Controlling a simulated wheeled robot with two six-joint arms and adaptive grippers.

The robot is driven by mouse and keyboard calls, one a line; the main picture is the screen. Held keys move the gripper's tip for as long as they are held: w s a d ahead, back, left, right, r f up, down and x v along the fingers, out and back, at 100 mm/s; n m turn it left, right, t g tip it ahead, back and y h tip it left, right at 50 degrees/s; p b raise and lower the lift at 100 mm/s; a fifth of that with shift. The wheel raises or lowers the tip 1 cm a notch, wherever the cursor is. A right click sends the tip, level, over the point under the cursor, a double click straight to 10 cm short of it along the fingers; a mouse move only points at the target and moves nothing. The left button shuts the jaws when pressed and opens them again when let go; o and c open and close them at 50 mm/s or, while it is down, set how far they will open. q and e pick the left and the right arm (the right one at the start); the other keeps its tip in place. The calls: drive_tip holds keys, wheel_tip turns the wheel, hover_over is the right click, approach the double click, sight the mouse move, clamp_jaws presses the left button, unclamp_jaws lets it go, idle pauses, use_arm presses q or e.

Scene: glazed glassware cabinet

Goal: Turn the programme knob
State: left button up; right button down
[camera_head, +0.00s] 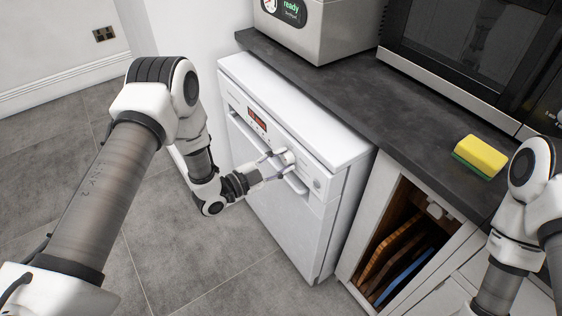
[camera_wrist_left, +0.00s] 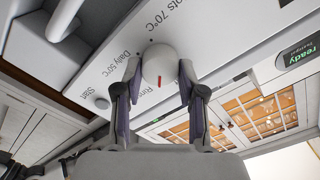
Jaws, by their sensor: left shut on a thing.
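The white dishwasher (camera_head: 285,225) stands under the dark worktop, with a red lit display (camera_head: 258,118) on its front panel. Its round white programme knob (camera_head: 290,157) is between the fingers of my left gripper (camera_head: 277,161). In the left wrist view the knob (camera_wrist_left: 160,62) has a red mark on its lower part. There, the left gripper (camera_wrist_left: 160,72) is shut on the knob, one finger on each side. Labels around it read "Daily 50°C", "Rin…" partly covered, and "…ots 70°C" cut off. My right arm shows at the right edge; its gripper is out of view.
The start button (camera_wrist_left: 102,103) and a handle bar (camera_wrist_left: 62,18) are near the knob. A yellow-green sponge (camera_head: 480,156) lies on the worktop (camera_head: 345,95). An open compartment (camera_head: 408,240) with boards is right of the dishwasher. The floor in front is clear.

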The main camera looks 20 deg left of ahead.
use_arm(q)
drive_tip(key=shift+m, duration=0.6)
drive_tip(key=o, duration=1.1)
drive_tip(key=v, duration=1.2)
